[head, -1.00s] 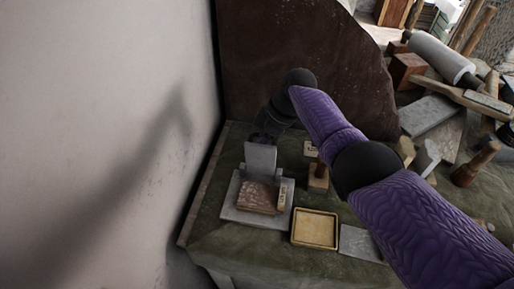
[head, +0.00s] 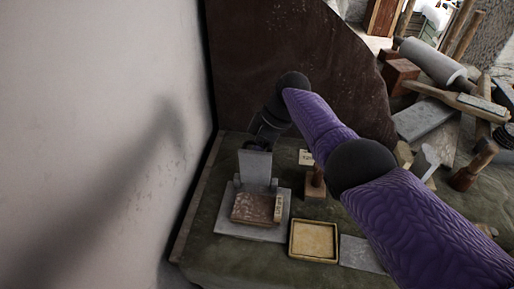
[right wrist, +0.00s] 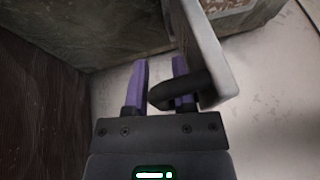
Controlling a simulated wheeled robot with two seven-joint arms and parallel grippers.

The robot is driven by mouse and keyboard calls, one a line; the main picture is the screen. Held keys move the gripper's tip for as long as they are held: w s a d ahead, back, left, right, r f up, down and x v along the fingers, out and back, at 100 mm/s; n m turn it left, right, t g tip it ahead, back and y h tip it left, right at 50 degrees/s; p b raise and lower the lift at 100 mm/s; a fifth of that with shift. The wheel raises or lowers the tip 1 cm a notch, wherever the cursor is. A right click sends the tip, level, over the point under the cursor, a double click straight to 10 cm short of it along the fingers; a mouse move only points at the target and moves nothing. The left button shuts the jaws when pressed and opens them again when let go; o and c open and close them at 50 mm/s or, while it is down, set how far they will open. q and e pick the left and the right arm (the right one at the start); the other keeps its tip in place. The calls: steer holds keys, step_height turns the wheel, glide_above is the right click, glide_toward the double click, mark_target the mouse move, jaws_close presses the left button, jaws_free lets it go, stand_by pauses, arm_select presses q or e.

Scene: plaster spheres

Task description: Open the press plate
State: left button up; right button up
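The press plate (head: 254,164) is a flat grey slab standing raised at the back of its grey base (head: 232,228). A reddish-brown block (head: 252,208) lies on the base. My right gripper (head: 264,143) is behind the plate's top edge, its fingers mostly hidden in the head view. In the right wrist view, its purple fingers (right wrist: 159,80) are apart. A black rounded handle (right wrist: 176,90) on the plate lies across the right finger and the gap; contact cannot be told. The plate's pale edge (right wrist: 209,50) is just right of the fingers. My left gripper is out of view.
A yellow-rimmed tray (head: 314,255) and a grey slab (head: 360,254) lie right of the press. A wooden stamp (head: 315,187) stands behind the tray. A pale wall (head: 90,110) is close on the left. A dark brown panel (head: 245,70) rises behind. Tools crowd the right.

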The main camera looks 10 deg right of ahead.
steer(key=p+v, duration=0.3)
steer(key=v, duration=0.7)
